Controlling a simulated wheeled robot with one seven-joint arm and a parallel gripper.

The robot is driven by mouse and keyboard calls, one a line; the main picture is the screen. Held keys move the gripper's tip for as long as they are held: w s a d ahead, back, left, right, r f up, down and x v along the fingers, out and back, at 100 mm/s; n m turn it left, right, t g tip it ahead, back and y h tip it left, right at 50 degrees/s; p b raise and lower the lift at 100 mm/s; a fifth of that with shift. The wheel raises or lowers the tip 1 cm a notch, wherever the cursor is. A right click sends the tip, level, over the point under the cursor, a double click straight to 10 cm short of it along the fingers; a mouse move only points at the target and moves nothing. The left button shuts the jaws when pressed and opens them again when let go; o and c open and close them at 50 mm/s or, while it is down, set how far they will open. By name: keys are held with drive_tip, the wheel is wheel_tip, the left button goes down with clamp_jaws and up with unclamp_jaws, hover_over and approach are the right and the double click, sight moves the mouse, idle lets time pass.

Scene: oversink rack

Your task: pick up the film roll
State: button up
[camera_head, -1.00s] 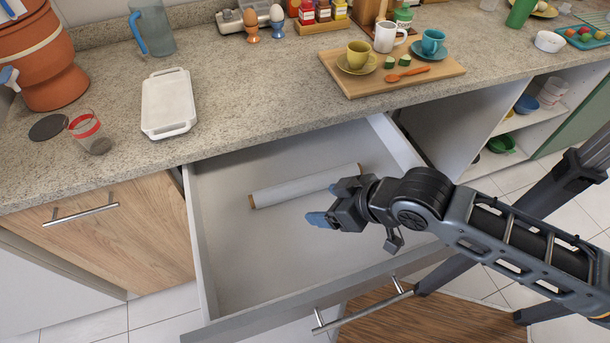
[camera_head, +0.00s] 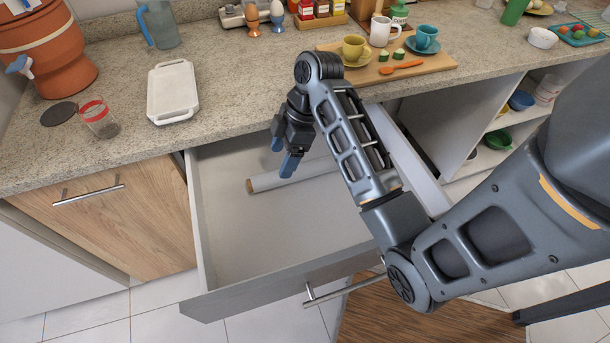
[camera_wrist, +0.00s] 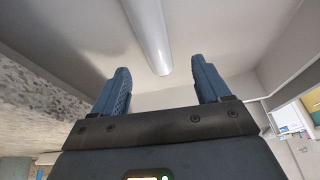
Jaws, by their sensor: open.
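The film roll (camera_head: 262,183) is a whitish cylinder with a brown core end, lying in the open drawer (camera_head: 230,235). My arm and gripper hide part of it in the head view. My gripper (camera_head: 284,160) is open, its blue fingers pointing down over the roll. In the wrist view the film roll (camera_wrist: 148,32) runs from the top edge down to a point between and beyond the two fingertips of my gripper (camera_wrist: 164,78). No contact between fingers and roll shows.
The speckled counter (camera_head: 230,95) borders the drawer at the back. It holds a white tray (camera_head: 172,92), a glass (camera_head: 98,118) and a wooden board (camera_head: 440,66) with cups. The front and left of the drawer floor are clear.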

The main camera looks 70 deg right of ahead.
sight(272, 174)
drive_tip(key=shift+w+a+f+n, duration=0.1)
drive_tip(key=shift+w+f+n, duration=0.2)
drive_tip(key=shift+f, duration=0.1)
drive_tip(key=x, duration=0.6)
drive_tip(key=shift+w+f+p, duration=0.2)
drive_tip(key=shift+f+p, duration=0.1)
drive_tip(key=shift+p, duration=0.05)
drive_tip(key=c, duration=1.2)
